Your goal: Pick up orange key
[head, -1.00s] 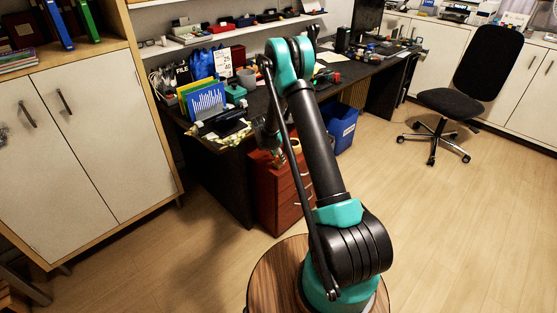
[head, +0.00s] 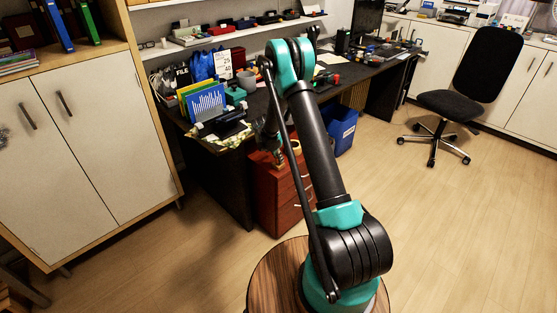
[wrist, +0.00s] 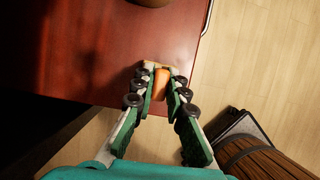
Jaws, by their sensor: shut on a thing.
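The orange key (wrist: 161,84) shows in the wrist view as a small orange piece between my fingertips. My gripper (wrist: 160,90) is shut on it, at the edge of the dark red cabinet top (wrist: 150,45). A pale tan bit shows at the far end of the fingertips; I cannot tell what it is. In the head view my gripper (head: 277,157) is mostly hidden behind my arm, over the red drawer cabinet (head: 280,200), and the key cannot be made out.
A round brown object (wrist: 152,2) stands on the cabinet top at the wrist view's upper edge. The crowded dark desk (head: 232,170) stands beside the cabinet, with a blue bin (head: 342,130) to the right. An office chair (head: 455,105) stands farther right. Open floor (head: 460,230) lies at right.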

